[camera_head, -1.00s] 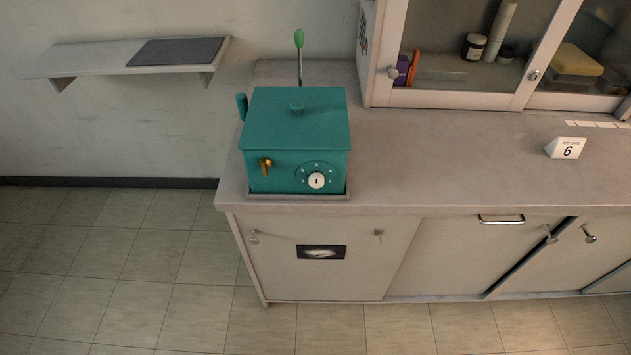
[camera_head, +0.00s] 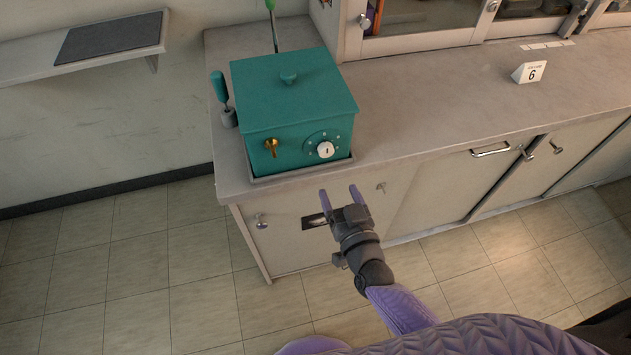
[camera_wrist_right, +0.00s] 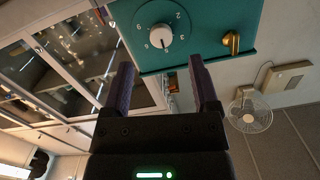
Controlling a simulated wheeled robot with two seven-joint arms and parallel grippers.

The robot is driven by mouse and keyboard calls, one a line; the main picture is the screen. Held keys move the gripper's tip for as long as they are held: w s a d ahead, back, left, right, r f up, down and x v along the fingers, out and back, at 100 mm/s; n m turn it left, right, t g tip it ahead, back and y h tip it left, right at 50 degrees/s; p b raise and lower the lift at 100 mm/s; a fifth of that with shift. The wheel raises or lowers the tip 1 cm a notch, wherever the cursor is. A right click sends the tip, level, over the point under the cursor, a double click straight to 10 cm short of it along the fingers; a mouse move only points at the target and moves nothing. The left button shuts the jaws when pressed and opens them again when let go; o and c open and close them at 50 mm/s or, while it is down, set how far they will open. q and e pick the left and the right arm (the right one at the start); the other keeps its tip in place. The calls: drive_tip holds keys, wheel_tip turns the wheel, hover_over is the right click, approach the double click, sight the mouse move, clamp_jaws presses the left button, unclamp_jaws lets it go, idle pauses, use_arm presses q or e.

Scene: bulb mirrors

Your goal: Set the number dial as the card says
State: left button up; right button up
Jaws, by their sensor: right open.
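The teal box (camera_head: 292,98) stands on the left end of the counter. Its front carries the white number dial (camera_head: 325,149), with a short dark mark on the knob and numbers around it; I cannot tell which number the mark points at. The dial also shows in the right wrist view (camera_wrist_right: 159,36), beyond the fingertips. The white card (camera_head: 531,72) on the counter reads 6. My right gripper (camera_head: 340,195) is open and empty, in front of the counter edge and below the dial, apart from it. My left gripper is not in view.
A brass lever (camera_head: 272,147) sits left of the dial on the box front. A green-handled rod (camera_head: 273,28) rises behind the box and a teal handle (camera_head: 220,88) stands at its left. The counter (camera_head: 430,100) between box and card is clear.

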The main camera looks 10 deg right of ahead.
sight(327, 153)
drive_tip(key=shift+m+t, duration=0.3)
drive_tip(key=w+b, duration=0.1)
drive_tip(key=w, duration=0.1)
drive_tip(key=w+b, duration=0.1)
drive_tip(key=w, duration=0.2)
drive_tip(key=w+r+b, duration=0.1)
drive_tip(key=w, duration=0.1)
drive_tip(key=shift+w+r+b, duration=0.1)
drive_tip(key=shift+w+b, duration=0.2)
drive_tip(key=shift+w, duration=0.1)
drive_tip(key=shift+w+r, duration=0.1)
drive_tip(key=shift+r, duration=0.05)
drive_tip(key=shift+w, duration=0.3)
drive_tip(key=c, duration=0.9)
